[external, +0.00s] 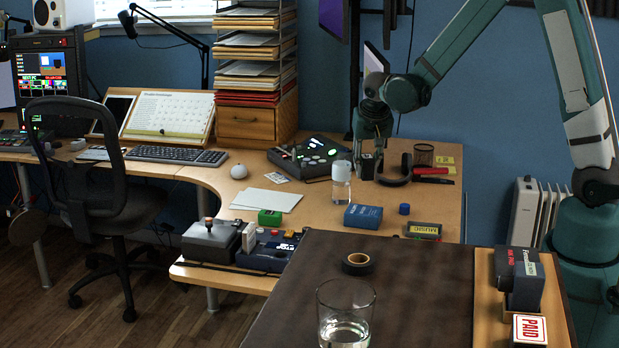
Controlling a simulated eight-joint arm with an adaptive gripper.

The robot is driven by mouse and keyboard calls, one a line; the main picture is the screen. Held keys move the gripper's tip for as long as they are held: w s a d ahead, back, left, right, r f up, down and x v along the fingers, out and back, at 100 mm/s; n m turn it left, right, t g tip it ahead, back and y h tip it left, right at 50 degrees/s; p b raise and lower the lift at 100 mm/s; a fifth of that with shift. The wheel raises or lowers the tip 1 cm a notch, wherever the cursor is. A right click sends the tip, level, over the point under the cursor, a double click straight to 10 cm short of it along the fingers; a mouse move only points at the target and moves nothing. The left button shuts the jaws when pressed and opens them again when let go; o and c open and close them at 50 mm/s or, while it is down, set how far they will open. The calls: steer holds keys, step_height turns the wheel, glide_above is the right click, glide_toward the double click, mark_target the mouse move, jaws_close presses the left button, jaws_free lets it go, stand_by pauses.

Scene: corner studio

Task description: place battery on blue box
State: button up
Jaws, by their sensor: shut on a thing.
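The blue box (363,216) lies flat on the wooden desk, with pale print on its top. My gripper (369,158) points down above the desk, behind the blue box and apart from it. It is shut on a small dark block, which I take to be the battery (366,169). The battery is small in this view and partly hidden by the fingers, so its details are unclear.
A small blue cap (404,209) and a yellow-labelled cassette (424,230) are right of the blue box. A control pad (307,155) sits behind left.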

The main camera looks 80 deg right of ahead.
mark_target(366, 166)
steer(key=shift+s+a+r, duration=0.1)
steer(key=shift+a+r, duration=0.1)
steer(key=shift+a, duration=0.6)
steer(key=shift+a+r, duration=0.15)
steer(key=shift+a, duration=0.6)
steer(key=shift+f+b, duration=0.35)
steer(key=shift+f, duration=2.8)
steer(key=shift+f+b, duration=0.35)
steer(key=shift+f, duration=1.55)
steer(key=shift+f, duration=0.1)
steer(key=o, duration=1)
steer(key=shift+o, duration=0.2)
